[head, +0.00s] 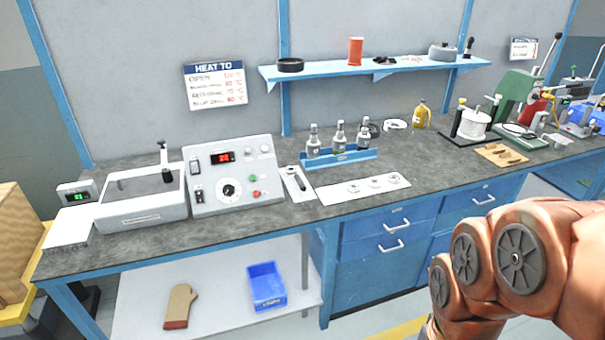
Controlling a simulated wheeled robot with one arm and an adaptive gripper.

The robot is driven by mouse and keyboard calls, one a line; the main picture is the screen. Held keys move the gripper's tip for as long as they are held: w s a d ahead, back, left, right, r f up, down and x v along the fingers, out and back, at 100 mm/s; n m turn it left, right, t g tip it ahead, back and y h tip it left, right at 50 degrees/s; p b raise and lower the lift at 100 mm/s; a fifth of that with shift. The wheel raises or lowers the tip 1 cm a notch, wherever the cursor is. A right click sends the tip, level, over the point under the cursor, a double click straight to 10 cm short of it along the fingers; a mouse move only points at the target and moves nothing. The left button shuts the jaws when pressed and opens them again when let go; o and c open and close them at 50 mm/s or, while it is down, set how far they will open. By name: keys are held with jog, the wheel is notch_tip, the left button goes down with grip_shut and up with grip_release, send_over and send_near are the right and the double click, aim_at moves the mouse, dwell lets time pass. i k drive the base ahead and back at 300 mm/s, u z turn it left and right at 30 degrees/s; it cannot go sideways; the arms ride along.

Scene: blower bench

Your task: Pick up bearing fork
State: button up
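A slim dark tool (297,179) lies on a small white mat (306,196) on the grey bench top, right of the control box. It may be the bearing fork, but it is too small for me to tell its shape. No other thing is clearly a fork. My arm shows at the lower right, in front of the bench. My gripper is out of view, so I cannot see whether it holds anything.
The control box (235,200) and an open bath (140,212) stand left of the tool. A blue rack (345,158) of bottles is behind it. A white strip (340,193) with several rings lies to its right. A blue shelf (300,75) hangs above.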

aim_at(301, 187)
jog(key=z, duration=0.7)
jog(key=i, duration=2.25)
jog(key=u, duration=3.8)
